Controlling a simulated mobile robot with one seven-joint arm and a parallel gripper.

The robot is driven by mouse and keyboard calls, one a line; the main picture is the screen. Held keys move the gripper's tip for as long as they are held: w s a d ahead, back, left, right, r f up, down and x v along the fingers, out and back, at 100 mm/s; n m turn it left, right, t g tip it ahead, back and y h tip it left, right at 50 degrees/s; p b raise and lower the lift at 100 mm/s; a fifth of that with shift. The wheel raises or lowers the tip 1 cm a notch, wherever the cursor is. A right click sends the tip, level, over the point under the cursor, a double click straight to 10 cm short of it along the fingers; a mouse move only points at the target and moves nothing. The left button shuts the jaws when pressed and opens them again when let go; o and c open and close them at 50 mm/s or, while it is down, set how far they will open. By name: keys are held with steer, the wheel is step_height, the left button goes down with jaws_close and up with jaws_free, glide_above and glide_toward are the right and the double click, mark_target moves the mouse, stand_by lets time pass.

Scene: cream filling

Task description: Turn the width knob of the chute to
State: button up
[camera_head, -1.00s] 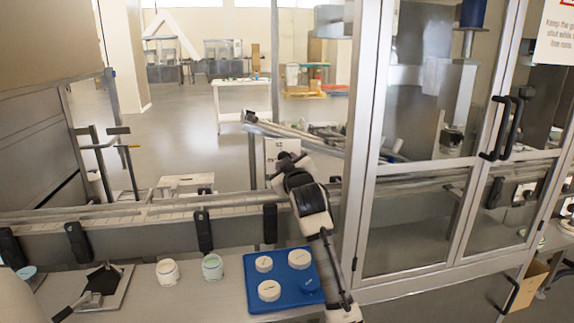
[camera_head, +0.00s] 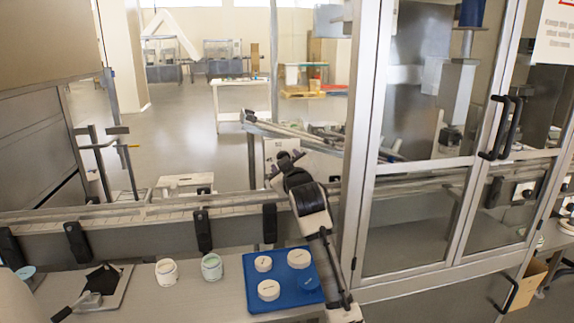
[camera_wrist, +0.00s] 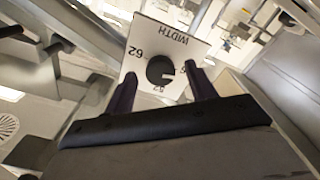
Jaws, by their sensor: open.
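The width knob (camera_wrist: 160,70) is a dark round knob on a white plate (camera_wrist: 183,35) marked "WIDTH", with the numbers 62 and 52 readable around it, in the wrist view. My gripper (camera_wrist: 161,80) is open, with one dark finger on each side of the knob in the picture; I cannot tell whether either touches it. In the head view my gripper (camera_head: 285,158) is at the rail beside the white plate (camera_head: 279,150). The knob itself cannot be made out there.
A blue tray (camera_head: 258,300) with several white lids lies on the counter below my arm. Two tubs (camera_head: 167,272) stand left of it. A glass-doored cabinet frame (camera_head: 357,160) rises close on the right. A metal rail (camera_head: 150,209) runs across the front.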

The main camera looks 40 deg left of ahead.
steer(key=b+v, duration=0.3)
steer(key=v, duration=1)
steer(key=shift+s+d, duration=0.25)
steer(key=shift+s, duration=0.05)
